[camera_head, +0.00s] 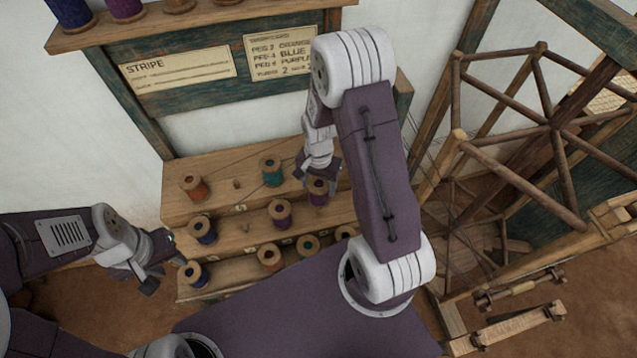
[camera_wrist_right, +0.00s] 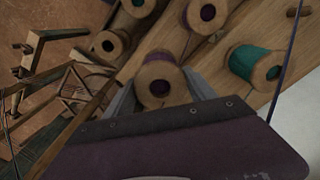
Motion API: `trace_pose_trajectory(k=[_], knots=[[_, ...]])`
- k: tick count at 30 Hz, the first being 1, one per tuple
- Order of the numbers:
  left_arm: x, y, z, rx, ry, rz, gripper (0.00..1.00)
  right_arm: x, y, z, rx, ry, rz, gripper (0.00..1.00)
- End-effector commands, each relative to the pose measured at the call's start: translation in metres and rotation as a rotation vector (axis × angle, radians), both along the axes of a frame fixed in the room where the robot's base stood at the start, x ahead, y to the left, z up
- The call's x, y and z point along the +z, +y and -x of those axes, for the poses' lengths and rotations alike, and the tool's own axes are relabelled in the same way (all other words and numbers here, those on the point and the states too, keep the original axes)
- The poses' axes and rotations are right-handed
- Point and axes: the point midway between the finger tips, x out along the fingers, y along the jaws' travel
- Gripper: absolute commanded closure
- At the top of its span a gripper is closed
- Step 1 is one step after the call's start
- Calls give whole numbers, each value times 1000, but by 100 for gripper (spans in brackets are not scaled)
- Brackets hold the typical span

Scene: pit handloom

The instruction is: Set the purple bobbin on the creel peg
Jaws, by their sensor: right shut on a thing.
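The purple bobbin (camera_head: 318,191) is between the jaws of my right gripper (camera_head: 319,178), near the right part of the stepped wooden creel (camera_head: 228,167). In the right wrist view, the fingers sit either side of the purple bobbin (camera_wrist_right: 159,82), its pale wooden end facing the camera. I cannot tell whether it touches the creel; any peg beneath it is hidden. A bare peg (camera_head: 237,184) shows between the orange bobbin (camera_head: 194,187) and the teal bobbin (camera_head: 271,171) on the upper step. My left gripper (camera_head: 162,275) is open and empty, left of the creel.
Other bobbins stand on the creel, including a blue bobbin (camera_head: 202,230) and a dark purple-red bobbin (camera_head: 280,213). A placard (camera_head: 281,55) reading orange, blue and purple hangs behind. A wooden reel frame (camera_head: 555,125) stands at the right. More spools stand on the top shelf (camera_head: 200,20).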

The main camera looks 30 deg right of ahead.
Motion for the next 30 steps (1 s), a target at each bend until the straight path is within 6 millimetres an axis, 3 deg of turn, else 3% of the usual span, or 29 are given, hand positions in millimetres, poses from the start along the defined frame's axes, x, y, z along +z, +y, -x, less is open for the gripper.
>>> trace_pose_trajectory(k=[12,30], knots=[[-37,0,0,0,0,0,64,-41,0,0,1,0,0,80],[-74,0,0,0,0,0,64,-89,0,0,1,1,0,80]])
